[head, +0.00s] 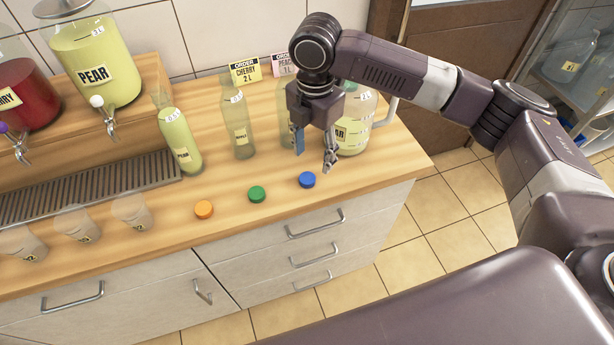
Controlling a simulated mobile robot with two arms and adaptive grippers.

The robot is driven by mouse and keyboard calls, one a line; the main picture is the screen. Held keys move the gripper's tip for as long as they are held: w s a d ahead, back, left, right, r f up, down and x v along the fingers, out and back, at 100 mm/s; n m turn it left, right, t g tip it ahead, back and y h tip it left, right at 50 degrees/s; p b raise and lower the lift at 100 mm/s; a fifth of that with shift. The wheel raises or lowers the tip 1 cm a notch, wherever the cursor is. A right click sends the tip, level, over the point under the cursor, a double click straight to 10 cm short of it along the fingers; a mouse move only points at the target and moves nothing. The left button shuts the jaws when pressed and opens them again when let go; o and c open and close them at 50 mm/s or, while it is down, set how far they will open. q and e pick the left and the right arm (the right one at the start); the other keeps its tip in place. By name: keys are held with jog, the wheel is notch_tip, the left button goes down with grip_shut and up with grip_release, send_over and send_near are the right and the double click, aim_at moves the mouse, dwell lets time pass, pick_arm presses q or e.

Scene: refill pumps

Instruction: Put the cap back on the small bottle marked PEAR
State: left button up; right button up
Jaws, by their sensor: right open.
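The small bottle marked PEAR (181,142) stands upright on the wooden counter, filled with yellow-green liquid. Its narrow neck shows no cap. An orange cap (204,209), a green cap (257,194) and a blue cap (307,180) lie in a row near the counter's front edge, right of the bottle. My right gripper (314,160) is open and empty, pointing down with its fingers apart. In the picture its fingertips are just above the blue cap; I cannot tell their exact height. My left gripper is not in view.
A clear bottle (238,125) stands right of the small PEAR bottle. A large PEAR jug (356,122) is behind my gripper. PEAR (92,55) and red (25,92) dispensers, a drip grate (90,186) and several clear cups (77,224) are left. The counter around the caps is free.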

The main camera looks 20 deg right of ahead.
aim_at(307, 178)
notch_tip(307, 178, down, 2)
jog(key=shift+w, duration=0.1)
jog(key=shift+f, duration=0.1)
jog(key=f+p, duration=0.1)
jog(key=f, duration=0.1)
jog(key=a+f+p, duration=0.1)
jog(key=f, duration=0.1)
jog(key=shift+a+f, duration=0.1)
jog(key=shift+f, duration=0.55)
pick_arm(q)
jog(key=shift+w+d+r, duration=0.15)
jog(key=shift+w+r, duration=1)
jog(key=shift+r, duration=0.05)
pick_arm(e)
jog(key=shift+w, duration=0.1)
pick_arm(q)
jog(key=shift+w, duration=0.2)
pick_arm(e)
jog(key=c, duration=0.8)
